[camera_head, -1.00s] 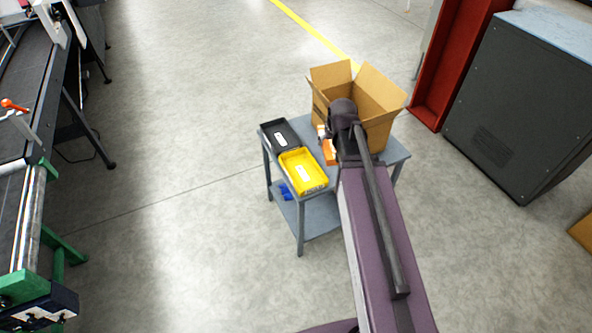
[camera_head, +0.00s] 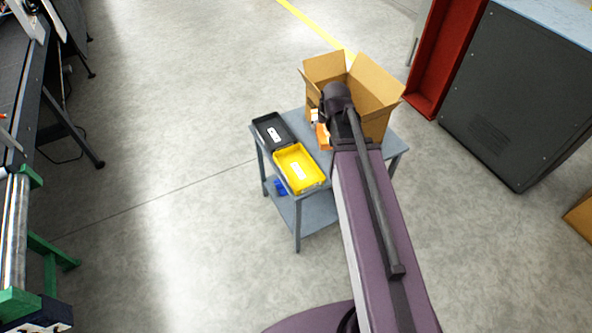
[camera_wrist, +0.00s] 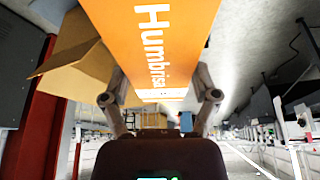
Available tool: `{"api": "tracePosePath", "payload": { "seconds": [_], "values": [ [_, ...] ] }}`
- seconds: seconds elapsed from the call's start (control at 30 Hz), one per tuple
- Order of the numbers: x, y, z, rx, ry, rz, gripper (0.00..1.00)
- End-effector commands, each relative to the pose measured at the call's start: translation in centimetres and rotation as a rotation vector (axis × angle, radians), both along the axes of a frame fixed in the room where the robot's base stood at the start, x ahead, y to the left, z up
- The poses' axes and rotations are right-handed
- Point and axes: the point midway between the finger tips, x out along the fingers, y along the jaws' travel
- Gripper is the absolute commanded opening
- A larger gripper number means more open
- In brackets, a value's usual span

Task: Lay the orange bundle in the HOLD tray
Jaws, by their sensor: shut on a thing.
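In the wrist view my gripper (camera_wrist: 162,100) is shut on the orange bundle (camera_wrist: 180,55), which has white lettering and fills the top middle. In the head view only a small part of the orange bundle (camera_head: 322,136) shows beside my arm, above the cart; my gripper is mostly hidden there by the arm. A yellow tray (camera_head: 314,184) and a black tray (camera_head: 259,131), each with a white label, lie on the left of the cart top, left of the bundle. Both look empty. The label text is too small to read, so I cannot tell which is HOLD.
The grey cart (camera_head: 398,146) carries an open cardboard box (camera_head: 376,84) at the back right, close to my arm. A blue item (camera_head: 280,188) is on its lower shelf. A dark cabinet (camera_head: 510,100) stands right and a conveyor machine (camera_head: 38,95) left. Floor between is clear.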

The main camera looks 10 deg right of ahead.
Motion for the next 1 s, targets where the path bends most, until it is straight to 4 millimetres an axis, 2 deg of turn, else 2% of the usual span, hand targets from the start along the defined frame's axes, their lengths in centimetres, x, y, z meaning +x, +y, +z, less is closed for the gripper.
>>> {"api": "tracePosePath", "payload": {
  "seconds": [0.3, 0.47, 0.67, 1.0],
  "values": [
    [0.1, 0.8, -0.1, 0.0, 0.0, 0.012, 0.25],
    [0.4, 1.0, -0.8, 0.0, 0.0, 0.019, 0.25],
    [1.3, 1.3, -3.0, 0.0, 0.001, 0.039, 0.25],
    [3.7, 1.9, -8.7, 0.0, 0.003, 0.095, 0.25]
  ]
}}
